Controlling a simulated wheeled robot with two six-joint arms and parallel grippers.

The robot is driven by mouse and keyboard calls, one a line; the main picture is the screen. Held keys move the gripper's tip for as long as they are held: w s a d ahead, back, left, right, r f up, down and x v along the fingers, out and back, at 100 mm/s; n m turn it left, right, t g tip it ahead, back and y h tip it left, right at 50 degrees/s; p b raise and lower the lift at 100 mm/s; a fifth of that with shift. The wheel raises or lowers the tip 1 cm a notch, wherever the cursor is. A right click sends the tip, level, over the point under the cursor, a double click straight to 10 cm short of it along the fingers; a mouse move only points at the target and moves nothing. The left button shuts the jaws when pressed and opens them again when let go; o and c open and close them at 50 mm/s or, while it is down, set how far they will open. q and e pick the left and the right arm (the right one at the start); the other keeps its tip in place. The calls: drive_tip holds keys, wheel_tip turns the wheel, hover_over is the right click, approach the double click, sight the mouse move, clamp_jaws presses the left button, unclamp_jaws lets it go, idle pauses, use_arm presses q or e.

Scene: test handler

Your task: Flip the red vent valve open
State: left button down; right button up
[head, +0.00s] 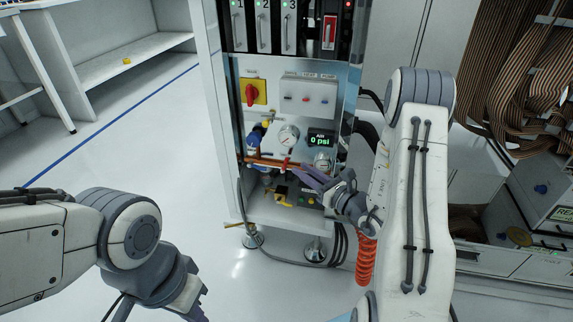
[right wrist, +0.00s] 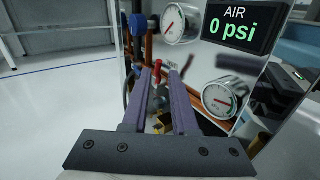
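The red vent valve handle (head: 285,163) is small and sits on the copper pipe low on the panel, below a round gauge. In the right wrist view the red handle (right wrist: 157,70) shows between the tips of my two purple fingers. My right gripper (head: 306,174) is just right of and slightly below the handle, pointing at the panel. Its fingers (right wrist: 162,80) are apart; I cannot tell whether either touches the handle. My left gripper (head: 194,304) is low in the head view, away from the panel, and its fingers are not clearly shown.
The air display (head: 320,140) reads 0 psi. Two gauges (head: 288,136) (head: 322,162) sit close to my right gripper. A red knob on a yellow plate (head: 252,92) is higher up. An orange coiled hose (head: 366,260) hangs below my right arm. The floor at left is clear.

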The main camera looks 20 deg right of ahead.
sight(287, 159)
drive_tip(key=b+x, duration=0.2)
drive_tip(key=x, duration=0.5)
drive_tip(key=shift+w, duration=0.1)
